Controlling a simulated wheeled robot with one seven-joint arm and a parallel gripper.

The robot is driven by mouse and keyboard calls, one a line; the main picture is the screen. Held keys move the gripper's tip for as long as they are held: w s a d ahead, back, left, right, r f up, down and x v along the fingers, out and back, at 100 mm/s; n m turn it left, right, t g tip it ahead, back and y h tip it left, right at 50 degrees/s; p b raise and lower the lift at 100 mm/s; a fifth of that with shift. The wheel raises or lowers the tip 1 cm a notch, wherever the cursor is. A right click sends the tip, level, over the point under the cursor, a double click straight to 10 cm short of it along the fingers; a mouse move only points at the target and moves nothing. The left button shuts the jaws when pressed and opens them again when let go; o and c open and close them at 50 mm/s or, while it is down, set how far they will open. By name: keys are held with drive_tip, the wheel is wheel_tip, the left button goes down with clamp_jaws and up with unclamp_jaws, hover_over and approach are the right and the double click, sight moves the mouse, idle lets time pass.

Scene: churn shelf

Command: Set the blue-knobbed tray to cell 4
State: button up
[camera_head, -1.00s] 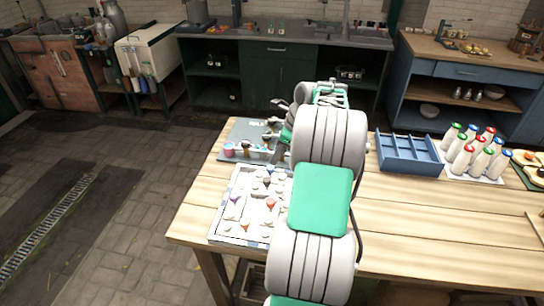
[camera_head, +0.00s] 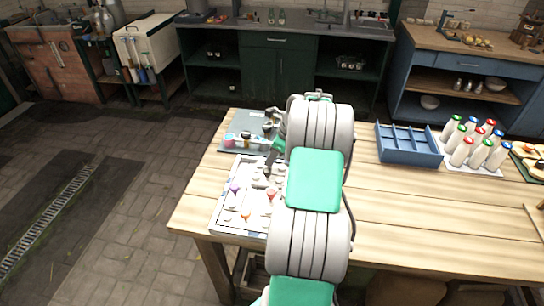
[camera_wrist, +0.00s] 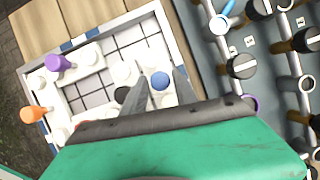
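In the wrist view, the blue knob (camera_wrist: 160,81) of a white tray shows between the fingertips of my gripper (camera_wrist: 162,82). The fingers are apart, one on each side of the knob; whether they touch it I cannot tell. The tray under the knob is mostly hidden by the fingers. It lies on a framed white board (camera_wrist: 124,31) with a grid of dark-lined cells; cell numbers are not readable. The board also shows in the head view (camera_head: 240,231), with my arm covering its right side.
Trays with purple (camera_wrist: 57,62) and orange (camera_wrist: 30,114) knobs stand on the board's left part. A dark knob is partly hidden by my left finger. A grey panel with valves and pipes (camera_wrist: 243,66) is close on the right. A blue divided box (camera_head: 408,158) and white bottles (camera_head: 470,155) stand farther right.

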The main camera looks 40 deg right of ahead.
clamp_jaws()
idle(1.0)
